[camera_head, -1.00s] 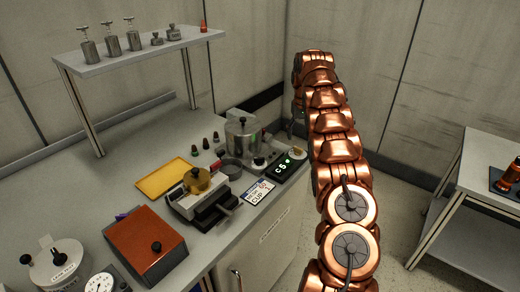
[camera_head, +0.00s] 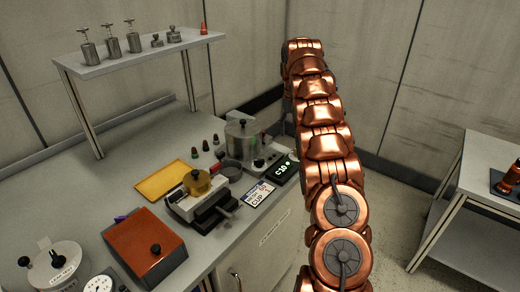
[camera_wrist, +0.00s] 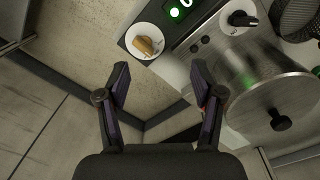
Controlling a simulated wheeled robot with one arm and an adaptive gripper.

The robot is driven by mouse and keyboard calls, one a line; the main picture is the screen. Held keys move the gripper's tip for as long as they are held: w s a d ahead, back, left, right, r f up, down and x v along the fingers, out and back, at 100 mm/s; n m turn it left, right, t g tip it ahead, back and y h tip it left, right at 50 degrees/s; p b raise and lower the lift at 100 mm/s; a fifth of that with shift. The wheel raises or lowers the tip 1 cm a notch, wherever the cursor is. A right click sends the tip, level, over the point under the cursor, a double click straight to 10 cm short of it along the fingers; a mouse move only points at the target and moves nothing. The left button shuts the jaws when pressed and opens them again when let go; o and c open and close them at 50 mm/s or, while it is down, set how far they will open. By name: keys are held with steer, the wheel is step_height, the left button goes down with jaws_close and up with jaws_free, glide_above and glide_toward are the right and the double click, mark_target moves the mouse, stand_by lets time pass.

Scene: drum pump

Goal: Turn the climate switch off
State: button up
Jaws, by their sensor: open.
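My gripper (camera_wrist: 160,80) is open and empty in the wrist view, its fingers pointing towards the control panel. A brass-coloured knob on a round white dial (camera_wrist: 135,44) lies just beyond the left fingertip, apart from it. Right of this is a lit green display (camera_wrist: 175,12), then a black knob on another white dial (camera_wrist: 238,20). I cannot read which control is the climate switch. In the head view the display (camera_head: 283,169) seems to read C10; the black knob (camera_head: 259,162) is beside it. My arm hides the brass knob and the gripper there.
A metal pot with a lid (camera_head: 242,138) stands behind the panel; its lid (camera_wrist: 275,112) is close to the right finger in the wrist view. A balance (camera_head: 200,197), yellow tray (camera_head: 166,180) and orange box (camera_head: 146,245) crowd the bench. A side table (camera_head: 480,200) stands right.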

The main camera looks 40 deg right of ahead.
steer(key=s+a+r, duration=0.2)
steer(key=s+a, duration=0.1)
steer(key=a, duration=0.4)
steer(key=s+a+r+n, duration=0.1)
steer(key=s+a+r, duration=0.1)
steer(key=s+a, duration=0.2)
steer(key=s+a+r, duration=0.3)
steer(key=s+a, duration=0.1)
steer(key=a, duration=0.6)
steer(key=shift+a+g+b, duration=0.35)
steer(key=shift+g, duration=0.05)
steer(key=shift+a, duration=0.1)
stand_by(0.3)
steer(key=s+a+f+n, duration=0.1)
steer(key=s+a+f, duration=0.1)
steer(key=s+a, duration=0.4)
steer(key=s+a+f+n, duration=0.2)
steer(key=s+a, duration=0.4)
steer(key=s, duration=0.6)
steer(key=s+a+f+n, duration=0.1)
steer(key=s+a+f, duration=0.2)
steer(key=s+a, duration=0.3)
steer(key=s, duration=0.3)
steer(key=shift+s+f+n+g, duration=0.3)
steer(key=shift+s, duration=0.1)
steer(key=shift+a, duration=0.1)
